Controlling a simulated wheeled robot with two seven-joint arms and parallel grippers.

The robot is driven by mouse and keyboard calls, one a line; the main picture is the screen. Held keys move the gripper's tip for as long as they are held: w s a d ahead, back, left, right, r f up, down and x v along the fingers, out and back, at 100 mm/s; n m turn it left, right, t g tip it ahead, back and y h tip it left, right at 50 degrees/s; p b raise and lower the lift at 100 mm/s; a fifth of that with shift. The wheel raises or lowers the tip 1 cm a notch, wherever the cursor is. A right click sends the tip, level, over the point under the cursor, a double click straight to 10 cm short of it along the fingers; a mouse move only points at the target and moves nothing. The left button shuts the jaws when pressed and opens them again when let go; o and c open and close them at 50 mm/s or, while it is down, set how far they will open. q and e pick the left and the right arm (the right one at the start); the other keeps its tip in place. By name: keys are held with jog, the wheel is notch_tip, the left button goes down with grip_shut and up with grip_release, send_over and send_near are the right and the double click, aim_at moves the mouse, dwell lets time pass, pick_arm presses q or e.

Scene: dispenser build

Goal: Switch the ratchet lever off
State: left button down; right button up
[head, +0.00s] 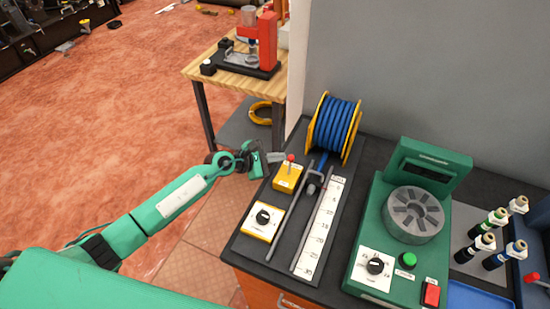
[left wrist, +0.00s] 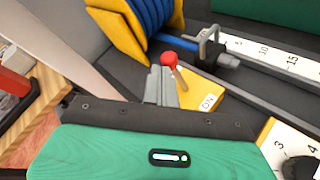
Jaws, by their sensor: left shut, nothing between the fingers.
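The ratchet lever is a thin rod with a red knob (head: 291,157), rising from a yellow box (head: 286,179) on the dark bench top. In the left wrist view the red knob (left wrist: 169,58) is just beyond my fingertips, and the yellow box (left wrist: 208,103) shows an "ON" label. The rest of the box is hidden behind my gripper. My left gripper (head: 277,157) is shut and empty, just left of the knob in the head view. Its grey fingers (left wrist: 161,84) are together beside the rod; I cannot tell whether they touch it. My right gripper is not in view.
A blue hose reel (head: 335,128) stands behind the lever, with a scale (head: 322,225) and rails to its right. A yellow dial box (head: 262,221) is in front. A green machine (head: 405,225) stands farther right. Open floor lies left of the bench.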

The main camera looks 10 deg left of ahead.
pick_arm(q)
jog(key=shift+w+d, duration=0.15)
jog(key=shift+w, duration=0.05)
jog(key=shift+r, duration=0.1)
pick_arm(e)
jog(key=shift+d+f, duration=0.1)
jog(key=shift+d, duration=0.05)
pick_arm(q)
jog(key=shift+r+p, duration=0.65)
jog(key=shift+r, duration=0.15)
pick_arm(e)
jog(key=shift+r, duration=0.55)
pick_arm(q)
jog(key=shift+f, duration=0.1)
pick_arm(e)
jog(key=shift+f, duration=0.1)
